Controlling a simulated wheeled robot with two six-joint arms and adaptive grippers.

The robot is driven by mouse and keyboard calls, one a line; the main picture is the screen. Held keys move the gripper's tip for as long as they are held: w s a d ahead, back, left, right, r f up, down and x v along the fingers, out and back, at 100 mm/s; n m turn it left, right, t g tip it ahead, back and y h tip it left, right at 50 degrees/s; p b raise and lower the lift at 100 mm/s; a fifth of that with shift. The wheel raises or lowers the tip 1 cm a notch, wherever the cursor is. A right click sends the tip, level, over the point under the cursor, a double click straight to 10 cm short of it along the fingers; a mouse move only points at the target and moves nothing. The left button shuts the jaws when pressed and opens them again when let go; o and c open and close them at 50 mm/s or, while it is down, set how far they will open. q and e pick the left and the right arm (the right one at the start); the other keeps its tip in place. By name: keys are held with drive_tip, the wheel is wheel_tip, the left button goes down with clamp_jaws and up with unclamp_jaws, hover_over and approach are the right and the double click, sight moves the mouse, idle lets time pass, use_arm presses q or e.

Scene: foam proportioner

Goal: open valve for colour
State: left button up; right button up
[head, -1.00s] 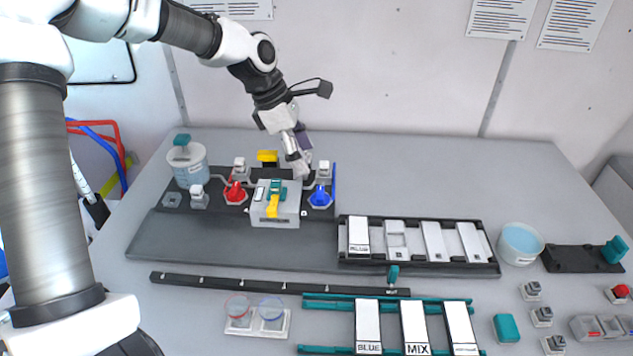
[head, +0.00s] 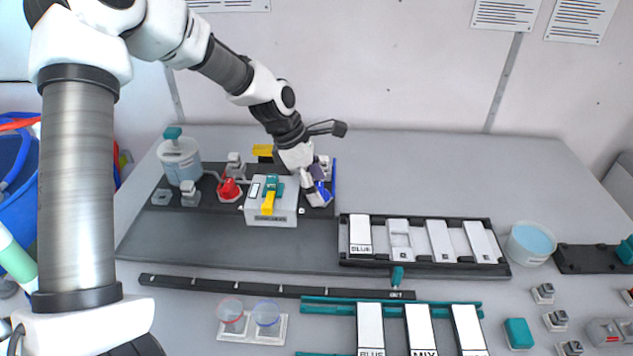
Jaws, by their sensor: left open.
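The blue valve (head: 322,194) sits at the right end of the dark board, beside a blue upright strip. My left gripper (head: 314,184) is open, pointing down at the blue valve and covering part of it. I cannot tell whether its fingers touch the valve. The red valve (head: 230,190) stands on the left of the grey box (head: 271,212), which carries a yellow and teal lever (head: 269,201). A white card marked BLUE (head: 360,235) stands in the left slot of the black rack (head: 425,264). My right gripper is not in view.
A clear tank of pale blue liquid (head: 181,163) stands at the board's left end. A teal rack (head: 320,307) with several white cards is in front. Two round dishes (head: 249,331) lie front left. A bowl of blue liquid (head: 531,244) is at right. The back right of the table is clear.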

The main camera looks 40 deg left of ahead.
use_arm(q)
drive_tip(key=shift+a, duration=0.1)
drive_tip(key=shift+c, duration=0.7)
drive_tip(key=shift+s, duration=0.1)
drive_tip(key=c, duration=1)
